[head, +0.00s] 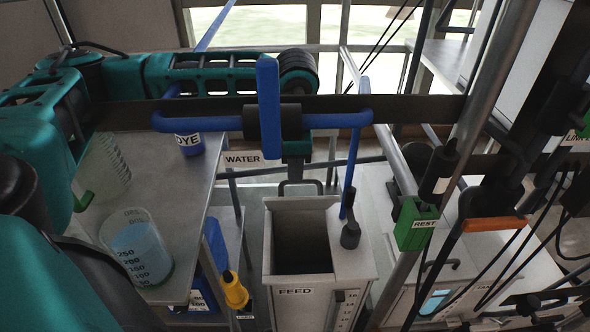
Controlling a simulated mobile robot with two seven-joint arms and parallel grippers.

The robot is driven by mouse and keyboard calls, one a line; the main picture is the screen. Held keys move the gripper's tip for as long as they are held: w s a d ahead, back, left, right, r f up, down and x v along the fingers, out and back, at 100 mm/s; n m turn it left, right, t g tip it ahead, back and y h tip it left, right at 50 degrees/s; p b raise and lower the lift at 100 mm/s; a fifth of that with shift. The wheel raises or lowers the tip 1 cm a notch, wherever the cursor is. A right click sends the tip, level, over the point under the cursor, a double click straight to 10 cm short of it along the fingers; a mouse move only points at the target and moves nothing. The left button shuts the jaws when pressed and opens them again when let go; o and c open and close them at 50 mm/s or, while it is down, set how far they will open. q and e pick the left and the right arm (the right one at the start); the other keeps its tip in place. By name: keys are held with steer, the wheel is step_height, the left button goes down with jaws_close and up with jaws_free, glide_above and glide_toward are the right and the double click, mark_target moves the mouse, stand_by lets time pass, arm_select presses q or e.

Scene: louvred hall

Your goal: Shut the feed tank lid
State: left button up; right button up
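The grey feed tank (296,292), labelled FEED, stands at bottom centre in the head view. Its top is open and I see into the dark inside. A looped handle (300,184) shows at its far edge; the lid itself looks nearly edge-on there, and its exact angle is unclear. My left arm comes in from the left, and my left gripper (293,166) is just above that handle. Blue bars partly hide it, so I cannot tell its opening or whether it touches the handle. My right gripper is not clearly in view.
A blue bar (268,85) and crossbar stand in front of my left arm. A table (182,222) at left holds a DYE cup (190,143) and a beaker (138,248). A yellow-topped bottle (234,291) is beside the tank. A green REST holder (417,224) and cables are right.

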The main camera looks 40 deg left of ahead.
arm_select(q)
step_height(320, 180, up, 10)
steer(key=s+d+p, duration=0.1)
steer(key=shift+f, duration=0.15)
arm_select(e)
steer(key=shift+r, duration=0.75)
arm_select(q)
steer(key=shift+s, duration=0.1)
